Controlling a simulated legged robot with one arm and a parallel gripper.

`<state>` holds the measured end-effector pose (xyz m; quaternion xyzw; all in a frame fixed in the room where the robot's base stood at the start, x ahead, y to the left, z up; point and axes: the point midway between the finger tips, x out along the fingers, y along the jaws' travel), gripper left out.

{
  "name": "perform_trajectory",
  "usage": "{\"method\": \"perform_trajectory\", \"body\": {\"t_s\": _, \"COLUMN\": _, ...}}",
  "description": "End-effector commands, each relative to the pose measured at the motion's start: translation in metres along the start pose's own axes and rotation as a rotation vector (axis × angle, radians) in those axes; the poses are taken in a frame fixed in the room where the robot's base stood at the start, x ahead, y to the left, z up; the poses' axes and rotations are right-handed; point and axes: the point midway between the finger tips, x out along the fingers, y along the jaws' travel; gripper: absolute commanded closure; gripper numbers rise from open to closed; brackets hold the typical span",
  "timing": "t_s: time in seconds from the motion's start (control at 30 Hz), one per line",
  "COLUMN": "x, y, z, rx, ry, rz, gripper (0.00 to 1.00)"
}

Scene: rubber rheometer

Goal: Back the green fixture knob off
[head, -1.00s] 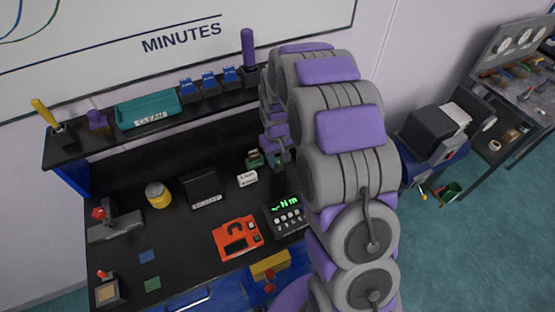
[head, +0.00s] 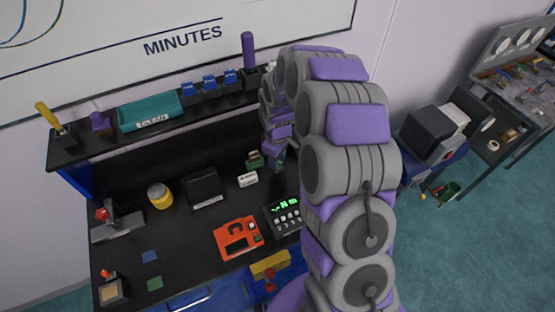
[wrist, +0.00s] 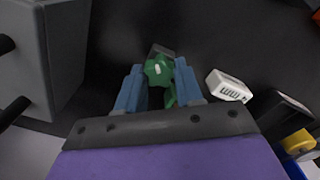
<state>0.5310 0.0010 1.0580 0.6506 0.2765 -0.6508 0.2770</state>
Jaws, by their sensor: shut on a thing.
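The green fixture knob (wrist: 158,69) sits between the two blue fingers of my gripper (wrist: 160,88) in the wrist view. It is lobed and has a pale mark near its middle. My gripper is shut on it, with one finger on each side. In the head view the green fixture (head: 256,160) stands on the black bench top. There my gripper (head: 276,160) is small and close to the fixture's right side, under my bent arm. The lower part of the fixture is mostly hidden behind the knob and fingers in the wrist view.
A small white labelled block (head: 248,179) lies just in front of the fixture. A digital meter (head: 286,215) and an orange device (head: 238,237) stand nearer the front edge. A large grey body (wrist: 50,55) is at the wrist view's left. A shelf (head: 160,125) runs along the back.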

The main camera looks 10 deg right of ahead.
Motion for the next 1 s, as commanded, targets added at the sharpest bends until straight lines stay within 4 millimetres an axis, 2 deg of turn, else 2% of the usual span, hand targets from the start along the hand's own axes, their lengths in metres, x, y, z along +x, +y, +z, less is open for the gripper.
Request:
{"method": "perform_trajectory", "body": {"t_s": 0.1, "x": -0.0022, "y": -0.0006, "z": -0.0004, "rx": -0.132, "ry": 0.001, "rz": -0.001, "gripper": 0.95}}
{"method": "perform_trajectory", "body": {"t_s": 0.2, "x": -0.0013, "y": -0.0004, "z": -0.0004, "rx": -0.189, "ry": 0.0, "rz": 0.0, "gripper": 0.95}}
{"method": "perform_trajectory", "body": {"t_s": 0.53, "x": -0.001, "y": -0.0005, "z": -0.0001, "rx": -0.224, "ry": 0.0, "rz": 0.0, "gripper": 0.95}}
{"method": "perform_trajectory", "body": {"t_s": 0.8, "x": -0.0026, "y": -0.0015, "z": 0.0001, "rx": -0.538, "ry": 0.0, "rz": -0.003, "gripper": 0.95}}
{"method": "perform_trajectory", "body": {"t_s": 1.0, "x": -0.0002, "y": -0.0009, "z": 0.0007, "rx": -0.596, "ry": -0.001, "rz": -0.001, "gripper": 0.95}}
